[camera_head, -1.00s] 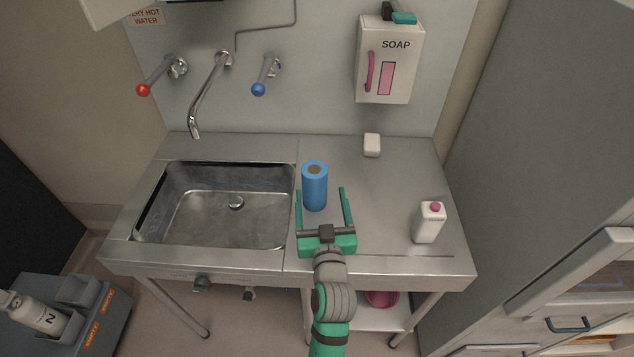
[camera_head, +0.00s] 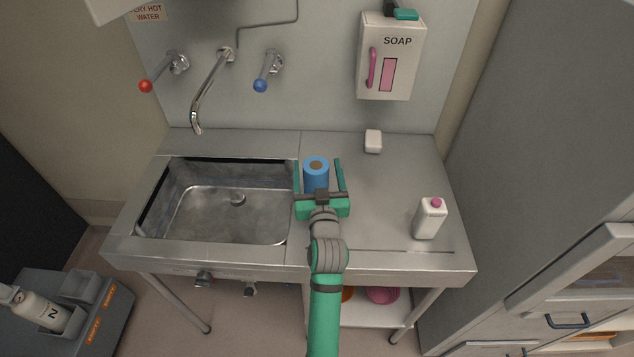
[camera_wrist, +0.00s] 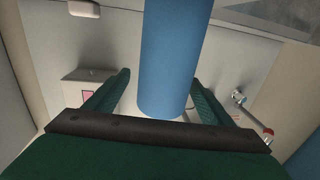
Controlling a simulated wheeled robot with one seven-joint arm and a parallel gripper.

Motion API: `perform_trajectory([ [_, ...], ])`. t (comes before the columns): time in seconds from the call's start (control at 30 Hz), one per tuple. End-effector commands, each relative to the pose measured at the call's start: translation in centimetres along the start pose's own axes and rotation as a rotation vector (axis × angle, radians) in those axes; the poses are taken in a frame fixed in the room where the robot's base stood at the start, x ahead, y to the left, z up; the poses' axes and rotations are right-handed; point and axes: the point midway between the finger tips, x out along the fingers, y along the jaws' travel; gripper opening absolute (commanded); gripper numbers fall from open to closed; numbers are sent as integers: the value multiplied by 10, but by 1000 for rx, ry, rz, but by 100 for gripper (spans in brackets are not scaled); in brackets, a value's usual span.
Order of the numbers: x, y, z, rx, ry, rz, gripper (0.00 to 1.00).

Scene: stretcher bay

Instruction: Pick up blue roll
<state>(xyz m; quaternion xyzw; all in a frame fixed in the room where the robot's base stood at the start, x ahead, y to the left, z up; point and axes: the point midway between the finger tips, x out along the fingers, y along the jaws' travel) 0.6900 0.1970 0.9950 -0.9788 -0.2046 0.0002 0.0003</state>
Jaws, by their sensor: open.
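My gripper (camera_head: 319,166) is open, with one green finger on each side of the roll. In the wrist view the roll (camera_wrist: 172,60) fills the middle between the two fingers (camera_wrist: 163,90). Gaps show beside it there, wider on the left. The lower part of the roll is hidden behind my gripper's palm in the head view.
The sink basin (camera_head: 170,225) lies left of the roll, with a tap (camera_head: 207,95) behind it. A white bottle with a pink cap (camera_head: 429,220) stands to the right. A white soap bar (camera_head: 373,141) lies behind. The counter between is clear.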

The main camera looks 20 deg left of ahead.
Motion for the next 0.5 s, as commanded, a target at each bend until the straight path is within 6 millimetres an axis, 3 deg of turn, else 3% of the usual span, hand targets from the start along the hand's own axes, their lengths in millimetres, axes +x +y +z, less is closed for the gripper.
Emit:
perform_trajectory([
  [0.1, 0, -4, 0, 0, 0, -6, 76],
  [0.3, 1, -9, 0, 0, 0, -13, 28],
  [0.5, 0, -4, -1, 0, 1, -5, 24],
])
